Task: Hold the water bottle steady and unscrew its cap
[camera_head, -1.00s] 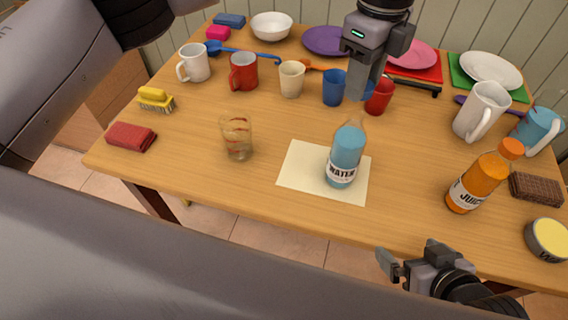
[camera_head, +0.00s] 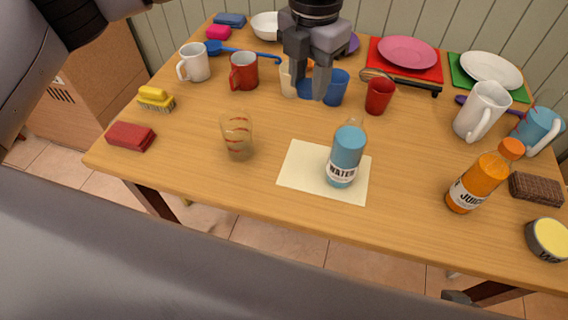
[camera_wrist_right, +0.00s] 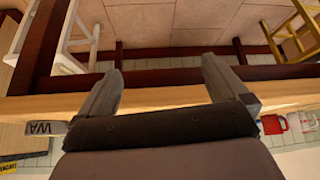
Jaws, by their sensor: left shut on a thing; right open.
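The blue water bottle (camera_head: 346,155) stands upright on a cream sheet (camera_head: 299,174). Its clear neck is bare, with no cap on it. My left gripper (camera_head: 306,92) is above the back middle of the table, away from the bottle. It is shut on a small blue thing, apparently the cap (camera_head: 306,87), partly hidden between the fingers. My right gripper (camera_wrist_right: 162,75) is open and empty in the right wrist view, low by the table edge. Only a bit of it shows at the lower right of the head view.
A clear tumbler (camera_head: 237,136) stands left of the sheet. A juice bottle (camera_head: 481,180) and a round tin (camera_head: 547,240) stand right. Several cups, including a red cup (camera_head: 379,96) and a blue cup (camera_head: 335,87), stand near my left gripper. The table's front middle is clear.

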